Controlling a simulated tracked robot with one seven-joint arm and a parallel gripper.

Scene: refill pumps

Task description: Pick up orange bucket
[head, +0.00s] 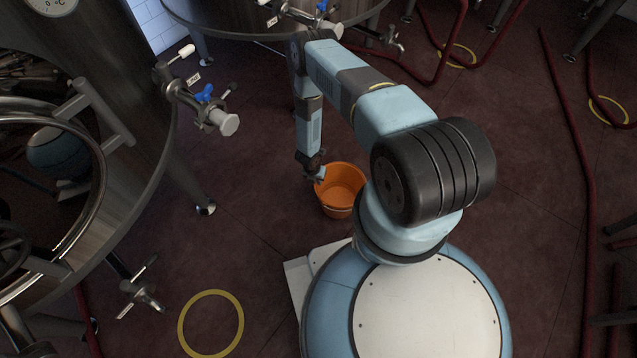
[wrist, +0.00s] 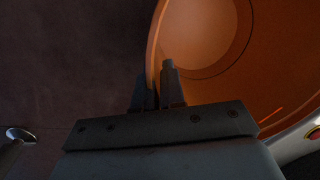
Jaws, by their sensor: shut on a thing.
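The orange bucket (head: 342,188) is upright, open at the top and looks empty, just in front of my base in the head view. My gripper (head: 316,176) points down at the left side of its rim. In the wrist view the bucket (wrist: 215,45) fills the upper right, and its wall runs between the two dark fingers of my gripper (wrist: 157,85). The fingers are shut on the rim, one inside and one outside. I cannot tell whether the bucket's base touches the floor.
A large steel tank (head: 100,190) with a valve (head: 205,100) stands at the left. A yellow ring (head: 211,324) lies on the floor at lower left. Dark red hoses (head: 572,130) run along the right. The floor left of the bucket is clear.

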